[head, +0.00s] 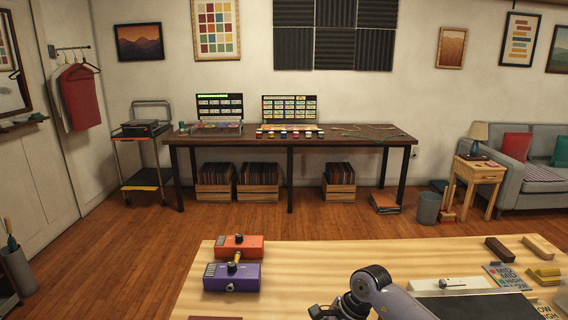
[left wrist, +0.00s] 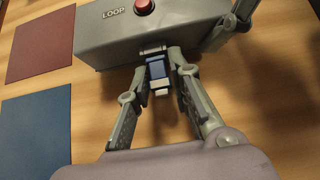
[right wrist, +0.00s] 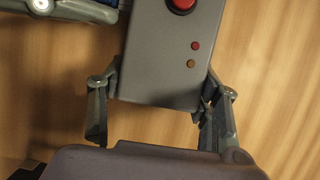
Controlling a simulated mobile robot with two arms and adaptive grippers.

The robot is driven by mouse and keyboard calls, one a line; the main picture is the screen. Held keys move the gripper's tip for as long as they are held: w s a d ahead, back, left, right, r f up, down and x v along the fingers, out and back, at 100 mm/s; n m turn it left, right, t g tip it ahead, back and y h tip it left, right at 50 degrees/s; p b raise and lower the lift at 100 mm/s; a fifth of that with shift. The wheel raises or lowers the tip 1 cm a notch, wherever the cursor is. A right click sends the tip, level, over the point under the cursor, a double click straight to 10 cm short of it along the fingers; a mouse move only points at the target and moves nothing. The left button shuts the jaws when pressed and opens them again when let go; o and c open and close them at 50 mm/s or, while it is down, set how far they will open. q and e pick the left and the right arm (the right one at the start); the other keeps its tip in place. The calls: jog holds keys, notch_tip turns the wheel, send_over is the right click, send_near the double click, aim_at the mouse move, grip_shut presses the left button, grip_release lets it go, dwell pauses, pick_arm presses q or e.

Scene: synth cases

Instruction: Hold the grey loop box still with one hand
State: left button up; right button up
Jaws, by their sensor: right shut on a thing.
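The grey loop box (left wrist: 150,30) lies on the wooden table, with a red button and the word LOOP on top in the left wrist view. The right wrist view shows its end (right wrist: 165,65) with two small lights. My right gripper (right wrist: 160,100) is shut on this end, one finger on each side. A blue stick-like piece with a pale end (left wrist: 158,72) sits at the box's near edge; I cannot tell whether it is plugged in. The head view does not show the box.
A dark red mat (left wrist: 38,47) and a blue mat (left wrist: 35,128) lie left of the box. An orange pedal (head: 239,246) and a purple pedal (head: 231,277) stand on the table's left part. Several blocks and a booklet (head: 505,276) lie at the right.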

pick_arm(q)
jog(key=o, duration=0.5)
jog(key=shift+r, duration=0.1)
jog(key=v, duration=1.2)
jog(key=shift+c, duration=0.3)
jog(key=shift+w+f, duration=0.3)
jog(key=shift+f, duration=0.05)
jog(key=shift+c, duration=0.3)
jog(key=shift+x, duration=5.65)
jog(key=shift+c, duration=0.2)
grip_shut()
